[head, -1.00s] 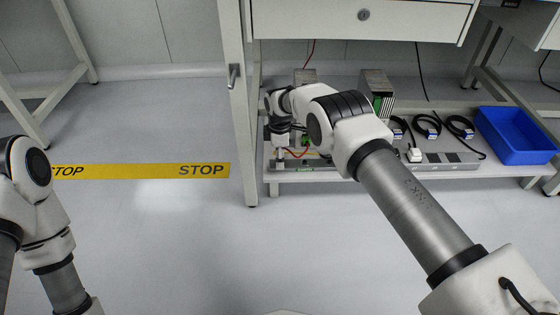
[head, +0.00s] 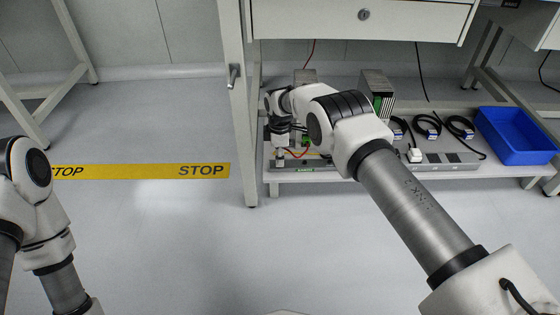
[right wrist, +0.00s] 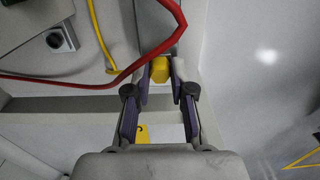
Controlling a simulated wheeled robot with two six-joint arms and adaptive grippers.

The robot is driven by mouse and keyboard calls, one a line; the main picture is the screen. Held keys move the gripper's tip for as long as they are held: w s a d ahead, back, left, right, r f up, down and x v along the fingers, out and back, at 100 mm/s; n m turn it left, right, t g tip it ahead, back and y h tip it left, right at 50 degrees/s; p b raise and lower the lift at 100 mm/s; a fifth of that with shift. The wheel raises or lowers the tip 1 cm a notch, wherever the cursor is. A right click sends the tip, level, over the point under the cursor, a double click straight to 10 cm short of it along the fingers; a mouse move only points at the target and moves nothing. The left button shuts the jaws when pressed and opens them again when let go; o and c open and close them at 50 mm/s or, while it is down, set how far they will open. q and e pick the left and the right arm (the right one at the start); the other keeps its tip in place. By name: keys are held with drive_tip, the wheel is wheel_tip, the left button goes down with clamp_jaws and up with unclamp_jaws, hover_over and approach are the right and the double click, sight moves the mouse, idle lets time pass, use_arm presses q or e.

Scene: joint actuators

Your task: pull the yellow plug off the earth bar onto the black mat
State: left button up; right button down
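The yellow plug (right wrist: 159,70) is between the two fingertips of my right gripper (right wrist: 161,78) in the right wrist view. One tip is on each side of it; I cannot tell whether they press on it. In the head view my right gripper (head: 280,155) points down at the left end of the low shelf, and the plug is too small to make out there. The earth bar is mostly hidden around the plug and fingers. I cannot make out the black mat. My left arm enters at the left edge; its gripper is out of view.
A red cable (right wrist: 120,75) and a yellow cable (right wrist: 98,35) run close to my right gripper. The shelf (head: 400,172) also holds a grey power strip (head: 448,159), coiled black cables (head: 427,127) and a blue bin (head: 515,137). A table leg (head: 240,110) stands just left.

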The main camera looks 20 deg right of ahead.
use_arm(q)
drive_tip(key=shift+r, duration=0.1)
use_arm(e)
drive_tip(key=shift+r+p, duration=2.25)
drive_tip(key=shift+r, duration=0.75)
use_arm(q)
wheel_tip(320, 180, up, 4)
drive_tip(key=shift+r, duration=0.15)
